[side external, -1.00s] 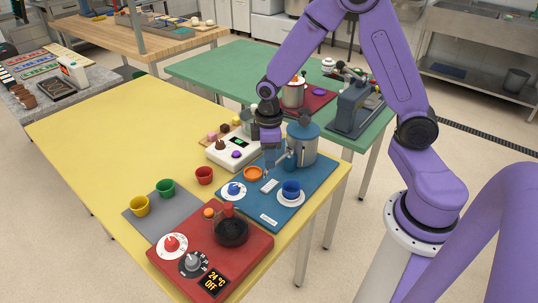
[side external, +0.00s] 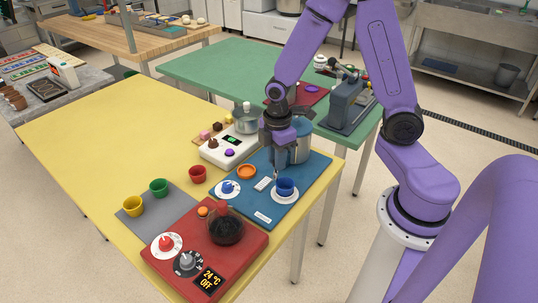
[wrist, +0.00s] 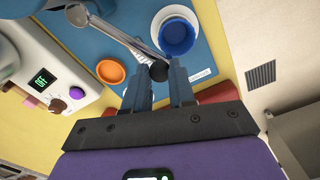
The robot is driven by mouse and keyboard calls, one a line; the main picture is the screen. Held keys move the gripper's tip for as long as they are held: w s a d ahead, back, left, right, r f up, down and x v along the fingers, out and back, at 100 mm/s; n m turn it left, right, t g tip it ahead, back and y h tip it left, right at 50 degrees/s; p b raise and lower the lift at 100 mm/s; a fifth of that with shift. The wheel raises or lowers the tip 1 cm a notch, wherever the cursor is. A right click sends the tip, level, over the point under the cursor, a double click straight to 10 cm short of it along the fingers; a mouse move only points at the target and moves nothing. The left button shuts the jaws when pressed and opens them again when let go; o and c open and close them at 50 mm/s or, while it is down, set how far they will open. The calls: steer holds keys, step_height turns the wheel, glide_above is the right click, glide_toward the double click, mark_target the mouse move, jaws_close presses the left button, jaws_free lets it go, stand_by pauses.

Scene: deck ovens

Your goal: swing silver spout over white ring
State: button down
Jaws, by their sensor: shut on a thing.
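A silver spout (wrist: 112,32) reaches from the blue-and-grey tank (side external: 300,152) across the blue mat and ends in a black knob (wrist: 158,70). My gripper (wrist: 160,82) is shut on this knob, with one finger on each side; it also shows in the side view (side external: 277,168). The white ring (wrist: 156,17) surrounds the base of a blue cup (wrist: 176,37) on the mat and shows in the side view (side external: 285,200). In the wrist view the knob is just below and left of the cup, near the ring's edge. My gripper partly hides the spout in the side view.
An orange bowl (side external: 246,172) and a blue dial (side external: 230,188) stand left on the blue mat (side external: 292,214). A white device (side external: 229,147) with a green display is behind. A red hot-plate unit (side external: 200,245) is in front. Red, green and yellow cups stand left.

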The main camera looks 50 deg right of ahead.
steer(key=shift+s+d+n, duration=0.3)
steer(key=shift+s+n, duration=0.25)
steer(key=shift+n, duration=0.2)
steer(key=shift+s+d+n, duration=0.3)
steer(key=shift+s+n, duration=0.2)
steer(key=shift+n, duration=0.25)
steer(key=c, duration=0.9)
jaws_free()
steer(key=shift+s+d, duration=0.1)
steer(key=shift+c, duration=0.2)
step_height(320, 180, up, 18)
steer(key=shift+f, duration=0.25)
steer(key=s+a+f+m, duration=0.2)
steer(key=s+a, duration=0.1)
steer(key=s, duration=0.5)
steer(key=s+a+f+m, duration=0.2)
steer(key=s+a+f, duration=0.1)
steer(key=s, duration=0.6)
steer(key=shift+a+f, duration=0.25)
steer(key=shift+f, duration=0.05)
